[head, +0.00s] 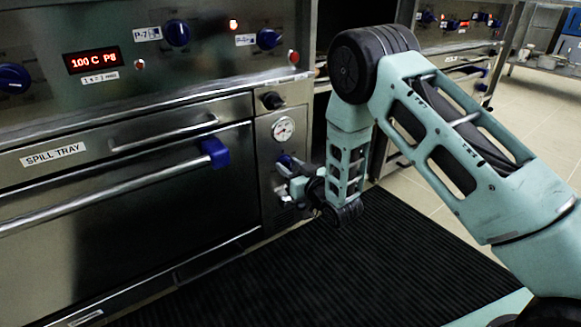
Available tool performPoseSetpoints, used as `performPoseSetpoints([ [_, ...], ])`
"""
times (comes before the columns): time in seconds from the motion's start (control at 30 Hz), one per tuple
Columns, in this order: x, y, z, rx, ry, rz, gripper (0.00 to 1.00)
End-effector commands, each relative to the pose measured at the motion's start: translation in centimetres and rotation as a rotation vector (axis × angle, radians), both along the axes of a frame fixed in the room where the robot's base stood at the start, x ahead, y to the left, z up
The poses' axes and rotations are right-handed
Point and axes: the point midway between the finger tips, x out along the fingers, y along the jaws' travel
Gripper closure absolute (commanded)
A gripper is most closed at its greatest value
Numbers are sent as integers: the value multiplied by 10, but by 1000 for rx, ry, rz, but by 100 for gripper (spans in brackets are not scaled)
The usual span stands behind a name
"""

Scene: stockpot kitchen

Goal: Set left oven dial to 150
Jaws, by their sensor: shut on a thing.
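My gripper (283,176) reaches to the narrow panel at the right side of the left oven. It is shut on a blue dial (284,160) below a round white gauge (283,128). My gripper hides much of this dial, and its setting cannot be read. The gauge's needle and numbers are too small to read. A red display (92,60) at the upper left shows "100 C P8".
Other blue knobs (177,33) are on the upper panel. The oven door has a long bar handle with a blue end (214,152). A spill tray drawer (150,130) is above it. A black ribbed mat (330,270) covers the clear floor in front.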

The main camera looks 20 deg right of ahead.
Motion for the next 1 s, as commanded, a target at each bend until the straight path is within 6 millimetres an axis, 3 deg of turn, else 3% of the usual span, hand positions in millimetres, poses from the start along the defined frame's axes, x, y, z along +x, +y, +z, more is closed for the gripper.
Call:
performPoseSetpoints([
  [0.27,0,-2,2,144,49,-2,86],
  [1.0,0,-5,0,804,263,-3,86],
])
